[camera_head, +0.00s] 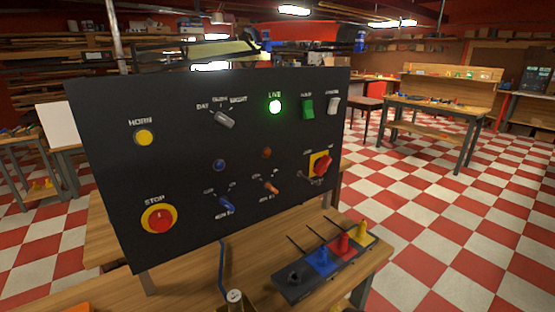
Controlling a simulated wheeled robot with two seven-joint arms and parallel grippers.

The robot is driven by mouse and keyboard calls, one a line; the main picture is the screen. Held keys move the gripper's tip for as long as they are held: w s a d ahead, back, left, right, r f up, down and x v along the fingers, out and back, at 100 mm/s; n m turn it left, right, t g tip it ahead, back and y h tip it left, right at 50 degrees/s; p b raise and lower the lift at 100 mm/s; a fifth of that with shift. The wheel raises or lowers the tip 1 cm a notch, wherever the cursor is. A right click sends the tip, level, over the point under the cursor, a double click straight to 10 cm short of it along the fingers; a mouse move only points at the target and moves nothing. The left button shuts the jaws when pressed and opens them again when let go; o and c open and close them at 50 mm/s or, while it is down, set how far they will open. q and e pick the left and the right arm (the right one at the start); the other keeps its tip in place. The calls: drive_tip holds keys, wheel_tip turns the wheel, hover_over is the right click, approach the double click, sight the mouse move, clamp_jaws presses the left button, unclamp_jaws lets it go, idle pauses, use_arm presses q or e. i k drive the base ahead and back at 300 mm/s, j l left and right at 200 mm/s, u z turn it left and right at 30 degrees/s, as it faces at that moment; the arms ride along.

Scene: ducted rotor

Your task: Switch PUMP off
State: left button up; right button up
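A black control panel (190,100) stands tilted on a wooden bench. I cannot read a PUMP label on it for certain. A green lamp (275,106) marked LIVE is lit. Neither gripper can be made out.
The panel also carries a yellow HORN button (144,138), a red STOP button (159,219) and a DAY-DUSK-NIGHT selector (223,119). In front lies a dark slider block (292,291) with coloured knobs. A small white-topped object (235,296) is at the bottom edge.

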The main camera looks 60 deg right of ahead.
sight(308, 110)
drive_tip(key=z, duration=1.65)
